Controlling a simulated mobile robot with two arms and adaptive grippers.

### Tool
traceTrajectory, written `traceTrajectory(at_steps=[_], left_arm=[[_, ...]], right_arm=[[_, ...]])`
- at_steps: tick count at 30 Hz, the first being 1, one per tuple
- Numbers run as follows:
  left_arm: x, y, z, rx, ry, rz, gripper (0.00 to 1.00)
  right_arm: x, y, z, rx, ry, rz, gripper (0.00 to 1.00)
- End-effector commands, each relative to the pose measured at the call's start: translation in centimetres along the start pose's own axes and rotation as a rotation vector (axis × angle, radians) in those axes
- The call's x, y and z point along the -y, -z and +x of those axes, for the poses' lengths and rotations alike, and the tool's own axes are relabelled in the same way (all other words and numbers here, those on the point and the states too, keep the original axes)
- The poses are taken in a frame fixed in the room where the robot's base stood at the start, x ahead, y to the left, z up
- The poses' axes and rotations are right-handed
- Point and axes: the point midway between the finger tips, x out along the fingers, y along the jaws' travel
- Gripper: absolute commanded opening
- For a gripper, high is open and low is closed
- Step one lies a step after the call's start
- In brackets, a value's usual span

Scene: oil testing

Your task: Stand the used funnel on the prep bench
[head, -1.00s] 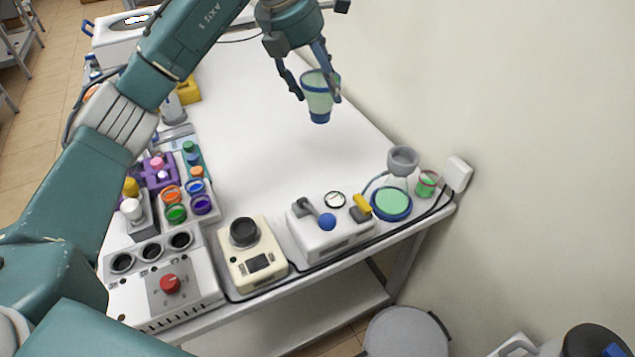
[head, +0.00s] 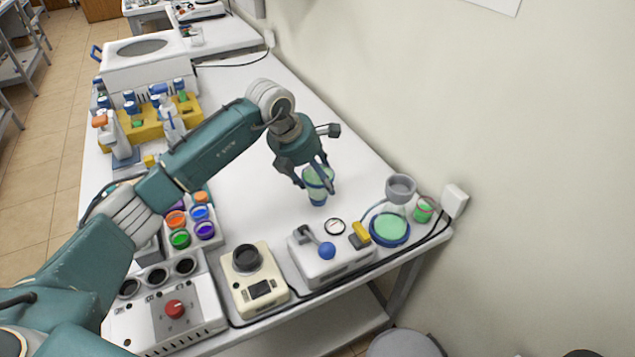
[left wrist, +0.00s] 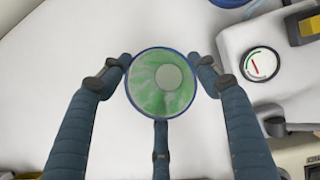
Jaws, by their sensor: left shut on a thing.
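The used funnel (head: 316,190) is a translucent cup with a blue rim, green inside, and a dark blue lower end. My left gripper (head: 318,183) is shut on it. The funnel is upright over the white prep bench (head: 262,195), behind the pump box. I cannot tell whether its lower end touches the bench top. In the left wrist view I look down into the funnel (left wrist: 160,84), with the gripper fingers around its rim. My right gripper is out of view.
A white pump box (head: 325,262) with a gauge, a cream device (head: 252,282) and a flask with a grey funnel (head: 400,189) stand along the front. A yellow bottle rack (head: 148,130) is at the left. The bench behind the funnel is clear; a wall runs along the right.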

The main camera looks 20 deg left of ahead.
Motion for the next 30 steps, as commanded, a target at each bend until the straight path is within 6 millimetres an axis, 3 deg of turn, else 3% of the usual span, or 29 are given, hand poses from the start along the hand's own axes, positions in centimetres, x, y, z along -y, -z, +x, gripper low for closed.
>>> traceTrajectory(at_steps=[6, 16, 17, 19, 30], left_arm=[[0.1, 1.1, 2.5, -0.001, 0.001, -0.001, 0.34], [0.1, 1.3, 3.0, -0.001, 0.0, 0.0, 0.34], [0.1, 1.3, 2.8, -0.001, 0.0, 0.0, 0.65], [0.1, 1.2, 2.8, -0.001, 0.0, 0.0, 0.79], [0.1, 1.1, 2.4, -0.001, 0.0, 0.0, 0.8]], right_arm=[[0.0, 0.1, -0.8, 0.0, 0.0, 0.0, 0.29], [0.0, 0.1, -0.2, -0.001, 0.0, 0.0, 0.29], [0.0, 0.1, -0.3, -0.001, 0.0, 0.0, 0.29], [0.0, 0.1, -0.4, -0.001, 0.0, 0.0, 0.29], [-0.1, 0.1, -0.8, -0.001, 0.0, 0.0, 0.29]])
